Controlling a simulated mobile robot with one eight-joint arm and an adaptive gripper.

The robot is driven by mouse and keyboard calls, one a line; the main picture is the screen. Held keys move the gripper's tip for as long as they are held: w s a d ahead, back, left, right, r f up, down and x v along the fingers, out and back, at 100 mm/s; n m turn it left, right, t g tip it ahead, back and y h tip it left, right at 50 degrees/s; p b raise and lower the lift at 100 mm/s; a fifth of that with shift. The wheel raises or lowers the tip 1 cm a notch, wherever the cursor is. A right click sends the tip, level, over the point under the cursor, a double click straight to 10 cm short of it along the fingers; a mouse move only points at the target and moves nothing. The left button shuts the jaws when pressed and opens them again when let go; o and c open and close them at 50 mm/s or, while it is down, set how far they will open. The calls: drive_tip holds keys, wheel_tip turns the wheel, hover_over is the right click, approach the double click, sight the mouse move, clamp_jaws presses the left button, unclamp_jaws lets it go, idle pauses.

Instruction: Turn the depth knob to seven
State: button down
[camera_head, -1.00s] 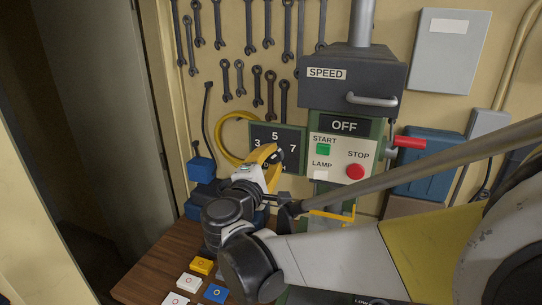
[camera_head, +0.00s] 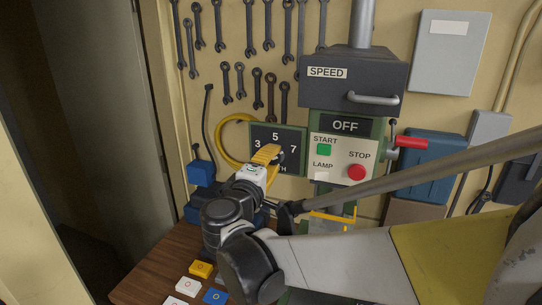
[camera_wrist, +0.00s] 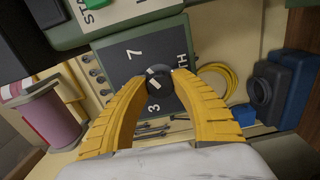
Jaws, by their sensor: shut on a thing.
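The dark depth dial panel (camera_head: 262,134) shows 3, 5 and 7 in the head view; its lower part is behind my gripper. In the wrist view, the panel (camera_wrist: 115,66) shows 7 at upper left, 3 below and the letters TH at right. The black round knob (camera_wrist: 159,72) has a white mark slanting to the lower left; I cannot tell which number it faces. My gripper (camera_wrist: 160,80) has its yellow fingers shut on the knob, one on each side. In the head view, my gripper (camera_head: 272,156) covers most of the knob.
The control plate with START, LAMP and a red STOP button (camera_head: 356,172) is right of the dial. A red-handled lever (camera_head: 411,142) sticks out further right. A yellow cable coil (camera_head: 228,140) hangs left. Coloured blocks (camera_head: 201,269) lie on the wooden bench below.

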drive_tip(key=c, duration=1)
unclamp_jaws()
drive_tip(key=v, duration=1.2)
